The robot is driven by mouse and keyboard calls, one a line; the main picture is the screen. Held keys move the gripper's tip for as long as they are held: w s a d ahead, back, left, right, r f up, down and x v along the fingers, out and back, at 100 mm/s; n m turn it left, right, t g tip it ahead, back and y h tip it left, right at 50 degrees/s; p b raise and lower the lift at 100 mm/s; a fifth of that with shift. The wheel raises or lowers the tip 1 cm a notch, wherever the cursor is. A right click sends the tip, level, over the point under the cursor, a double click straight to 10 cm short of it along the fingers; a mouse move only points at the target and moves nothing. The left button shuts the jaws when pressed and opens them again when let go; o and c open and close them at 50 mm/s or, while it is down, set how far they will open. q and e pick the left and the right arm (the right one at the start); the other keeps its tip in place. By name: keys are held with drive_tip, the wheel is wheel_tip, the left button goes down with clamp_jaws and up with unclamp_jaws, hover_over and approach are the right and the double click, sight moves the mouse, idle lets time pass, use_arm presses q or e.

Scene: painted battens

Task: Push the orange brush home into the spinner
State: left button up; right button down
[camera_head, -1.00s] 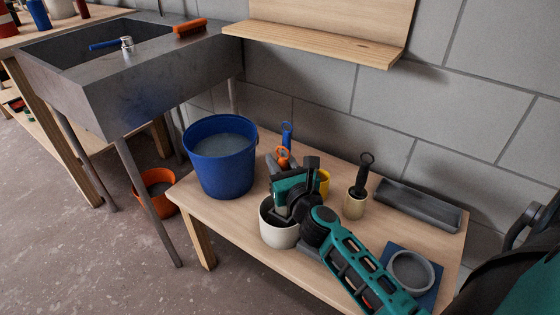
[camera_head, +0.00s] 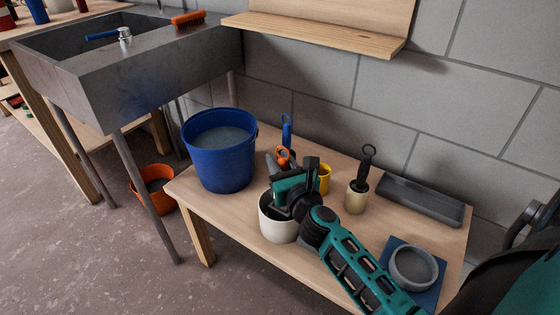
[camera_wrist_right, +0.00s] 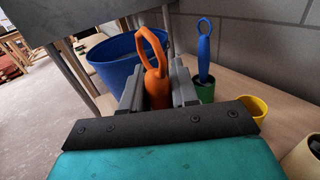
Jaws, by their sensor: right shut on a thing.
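The orange brush (camera_wrist_right: 156,75) stands upright with its looped handle on top, and my right gripper (camera_wrist_right: 158,95) is shut on that handle in the right wrist view. In the head view the brush's orange loop (camera_head: 283,154) shows just above my right gripper (camera_head: 278,172). The gripper is over a white pot (camera_head: 276,222) on the low wooden bench. The brush's lower end is hidden behind the gripper and the pot's rim. Which vessel is the spinner, I cannot tell for sure. My left gripper is not in view.
A blue bucket (camera_head: 219,152) of water stands left of the white pot. A blue-handled brush (camera_wrist_right: 204,45) stands in a green cup (camera_wrist_right: 205,92). A yellow cup (camera_head: 324,179), a black-handled brush in a cream cup (camera_head: 356,200), a grey tray (camera_head: 420,200) and a grey bowl (camera_head: 413,267) are to the right.

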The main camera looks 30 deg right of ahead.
use_arm(q)
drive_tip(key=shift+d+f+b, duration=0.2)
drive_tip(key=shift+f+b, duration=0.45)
drive_tip(key=shift+b, duration=0.1)
use_arm(e)
drive_tip(key=shift+f, duration=0.9)
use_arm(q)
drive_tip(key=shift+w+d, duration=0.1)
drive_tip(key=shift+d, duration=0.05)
use_arm(e)
drive_tip(key=shift+f, duration=0.35)
drive_tip(key=c, duration=1.2)
unclamp_jaws()
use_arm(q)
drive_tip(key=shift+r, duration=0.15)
use_arm(e)
drive_tip(key=o, duration=0.4)
drive_tip(key=shift+s, duration=0.1)
